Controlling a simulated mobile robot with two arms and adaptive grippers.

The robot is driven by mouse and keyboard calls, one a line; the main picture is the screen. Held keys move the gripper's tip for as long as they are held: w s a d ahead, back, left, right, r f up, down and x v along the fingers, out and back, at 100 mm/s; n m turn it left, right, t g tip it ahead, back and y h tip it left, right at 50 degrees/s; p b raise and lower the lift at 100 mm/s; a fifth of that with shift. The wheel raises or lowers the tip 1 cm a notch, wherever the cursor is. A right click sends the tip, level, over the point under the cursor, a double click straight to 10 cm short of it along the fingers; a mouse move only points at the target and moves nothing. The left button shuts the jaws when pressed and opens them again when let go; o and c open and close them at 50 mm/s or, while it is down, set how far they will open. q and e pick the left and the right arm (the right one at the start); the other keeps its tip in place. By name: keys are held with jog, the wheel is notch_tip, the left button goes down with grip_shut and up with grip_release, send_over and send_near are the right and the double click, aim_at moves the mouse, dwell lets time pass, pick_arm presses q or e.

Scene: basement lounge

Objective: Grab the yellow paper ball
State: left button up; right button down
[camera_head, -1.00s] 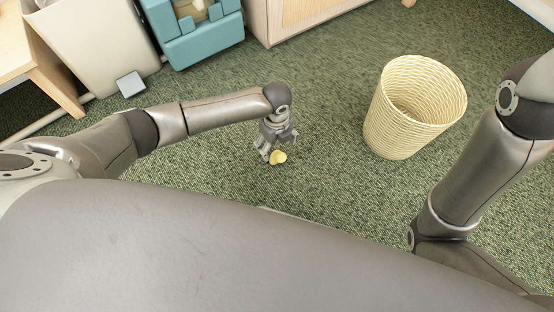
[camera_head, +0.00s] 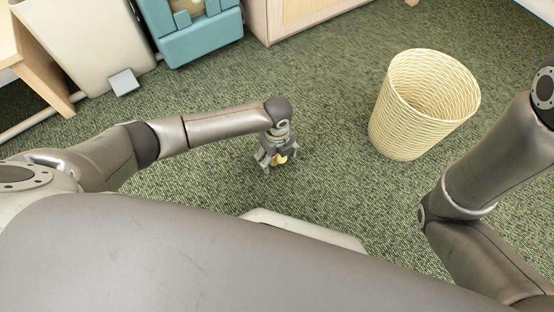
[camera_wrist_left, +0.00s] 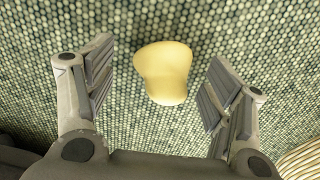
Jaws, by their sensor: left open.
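The yellow paper ball (camera_wrist_left: 164,72) lies on the green carpet, a rounded, slightly uneven lump. In the left wrist view it sits between the two open fingers of my left gripper (camera_wrist_left: 158,88), with a gap on each side. In the head view the left gripper (camera_head: 276,163) is low over the carpet, and the ball (camera_head: 281,159) is partly hidden by its fingers. My right arm comes in at the right of the head view, but its gripper is out of the picture.
A cream woven basket (camera_head: 420,108) stands on the carpet right of the left gripper. A teal object (camera_head: 203,42), a beige bin (camera_head: 85,42) and a wooden cabinet (camera_head: 300,18) line the back. Carpet around the ball is clear.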

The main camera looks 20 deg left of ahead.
pick_arm(q)
jog(key=c, duration=0.7)
jog(key=shift+r, duration=0.1)
